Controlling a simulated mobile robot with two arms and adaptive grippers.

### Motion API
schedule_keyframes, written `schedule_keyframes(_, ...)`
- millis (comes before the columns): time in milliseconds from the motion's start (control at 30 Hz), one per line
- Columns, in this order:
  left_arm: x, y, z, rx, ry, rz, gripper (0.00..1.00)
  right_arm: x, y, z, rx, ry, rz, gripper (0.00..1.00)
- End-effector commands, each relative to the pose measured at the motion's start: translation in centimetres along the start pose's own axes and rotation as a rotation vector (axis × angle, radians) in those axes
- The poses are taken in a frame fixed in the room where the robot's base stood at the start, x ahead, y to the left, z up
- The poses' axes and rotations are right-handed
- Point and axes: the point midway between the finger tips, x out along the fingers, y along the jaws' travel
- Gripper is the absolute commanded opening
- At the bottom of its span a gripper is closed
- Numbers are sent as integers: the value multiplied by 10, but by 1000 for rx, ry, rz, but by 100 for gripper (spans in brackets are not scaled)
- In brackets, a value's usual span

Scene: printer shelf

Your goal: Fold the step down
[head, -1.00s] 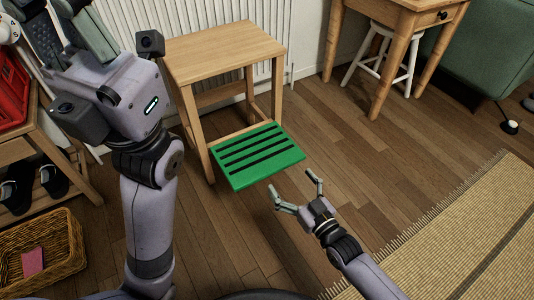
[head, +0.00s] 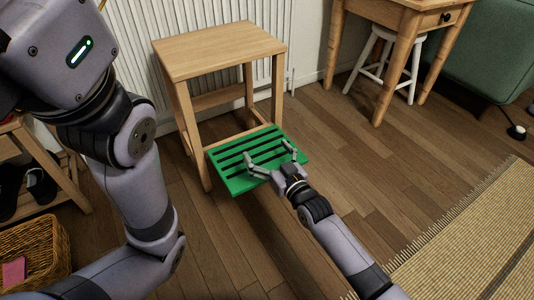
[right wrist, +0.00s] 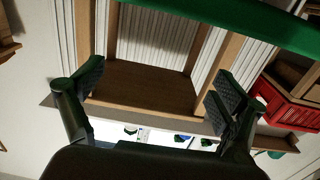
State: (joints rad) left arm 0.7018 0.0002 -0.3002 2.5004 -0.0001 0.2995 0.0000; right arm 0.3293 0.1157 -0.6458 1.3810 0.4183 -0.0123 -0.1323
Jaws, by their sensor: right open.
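The wooden step stool (head: 215,50) stands against the radiator. Its green slatted step (head: 232,184) sticks out from the lower front of the frame; I cannot tell its exact tilt. My right gripper (head: 269,152) is open, with its fingers overlapping the step's front part in the head view; contact is unclear. In the right wrist view, the open fingers (right wrist: 157,84) have nothing between them. A green edge of the step (right wrist: 250,22) crosses the top there, with the stool's wood (right wrist: 150,88) beyond.
A wooden rack (head: 50,150) with dark shoes and a wicker basket (head: 35,250) stand at the left. A table (head: 395,20) with a white stool (head: 375,60) is at the back right. A woven mat (head: 470,240) lies at the right. Floor right of the step is clear.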

Motion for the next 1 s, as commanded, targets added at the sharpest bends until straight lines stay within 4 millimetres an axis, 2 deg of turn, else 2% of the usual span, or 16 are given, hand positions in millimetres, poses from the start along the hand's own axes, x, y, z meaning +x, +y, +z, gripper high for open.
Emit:
schedule_keyframes(67, 0, 0, 0, 0, 0, 0, 0, 0, 0, 0, 0, 0, 0, 91)
schedule_keyframes(1000, 0, 0, 0, -1, 0, 0, 0, 0, 0, 0, 0, 0, 0, 28)
